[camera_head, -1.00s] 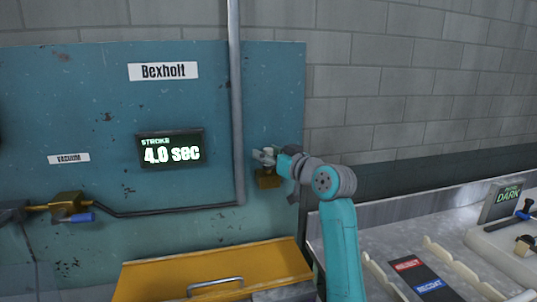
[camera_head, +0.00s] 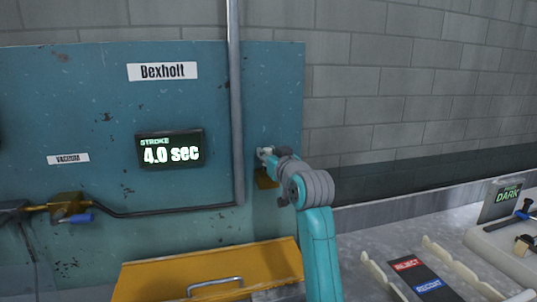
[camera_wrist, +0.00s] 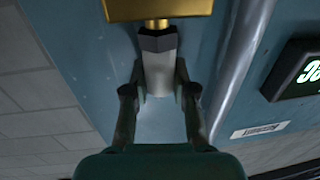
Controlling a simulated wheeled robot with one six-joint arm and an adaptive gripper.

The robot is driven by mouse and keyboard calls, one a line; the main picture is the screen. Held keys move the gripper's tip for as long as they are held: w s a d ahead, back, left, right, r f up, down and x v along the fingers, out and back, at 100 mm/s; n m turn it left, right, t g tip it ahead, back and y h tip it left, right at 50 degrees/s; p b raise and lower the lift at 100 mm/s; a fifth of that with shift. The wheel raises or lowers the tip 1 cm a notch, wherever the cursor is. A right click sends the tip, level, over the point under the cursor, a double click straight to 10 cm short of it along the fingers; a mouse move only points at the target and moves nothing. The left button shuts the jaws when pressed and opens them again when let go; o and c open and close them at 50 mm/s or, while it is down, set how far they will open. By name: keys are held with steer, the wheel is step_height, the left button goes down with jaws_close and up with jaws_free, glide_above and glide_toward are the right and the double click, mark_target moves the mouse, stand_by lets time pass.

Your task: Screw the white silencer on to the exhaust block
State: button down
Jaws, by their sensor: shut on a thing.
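The white silencer (camera_wrist: 160,75) has a dark hex collar and stands in line with the brass exhaust block (camera_wrist: 150,8). A short brass neck shows between collar and block; I cannot tell how far the thread is engaged. My gripper (camera_wrist: 162,88) is shut on the silencer's pale body, one finger on each side. In the head view the exhaust block (camera_head: 266,180) sits on the blue panel, with the pale silencer (camera_head: 264,152) just above it. My gripper (camera_head: 272,158) reaches it from the right and partly hides it.
A grey vertical pipe (camera_head: 237,110) runs close to the left of the block. The screen (camera_head: 170,149) reads 4.0 sec.

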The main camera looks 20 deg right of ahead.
steer(key=m+h, duration=0.2)
steer(key=h, duration=0.2)
steer(key=shift+a+m, duration=0.15)
steer(key=shift+m, duration=0.25)
steer(key=shift+m+h, duration=0.5)
steer(key=shift+h, duration=0.5)
steer(key=c, duration=0.9)
jaws_free()
steer(key=shift+d+y, duration=0.25)
steer(key=shift+y, duration=0.05)
steer(key=shift+n+y, duration=0.7)
steer(key=shift+y, duration=0.1)
steer(key=shift+a+n+g+y, duration=0.1)
steer(key=shift+n+g+y, duration=0.2)
steer(key=shift+n+y, duration=1.5)
steer(key=shift+n+g+y, duration=0.3)
steer(key=shift+n+y, duration=0.7)
steer(key=shift+y, duration=1.5)
